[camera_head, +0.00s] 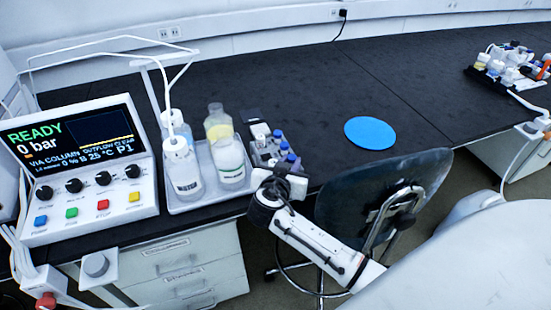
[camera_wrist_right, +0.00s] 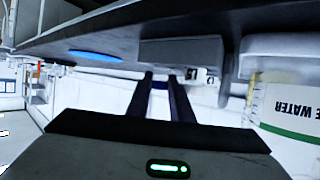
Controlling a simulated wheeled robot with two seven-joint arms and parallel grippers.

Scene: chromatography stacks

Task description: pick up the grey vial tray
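The grey vial tray (camera_head: 262,152) stands near the front edge of the black bench, right of the bottle tray. It holds several small vials with blue and white caps. In the right wrist view, which is upside down, it is probably the grey block (camera_wrist_right: 180,52) beyond the fingers. My right gripper (camera_head: 282,174) is at the tray's front right end. In its wrist view the two dark fingers (camera_wrist_right: 160,78) are apart, with a small dark piece showing between them. I cannot tell whether they touch the tray. My left gripper is out of view.
A light tray (camera_head: 210,200) with white-capped bottles (camera_head: 183,170) stands just left of the vial tray. A control box (camera_head: 85,170) is farther left. A blue disc (camera_head: 370,133) lies to the right. A chair (camera_head: 385,195) stands at the bench front.

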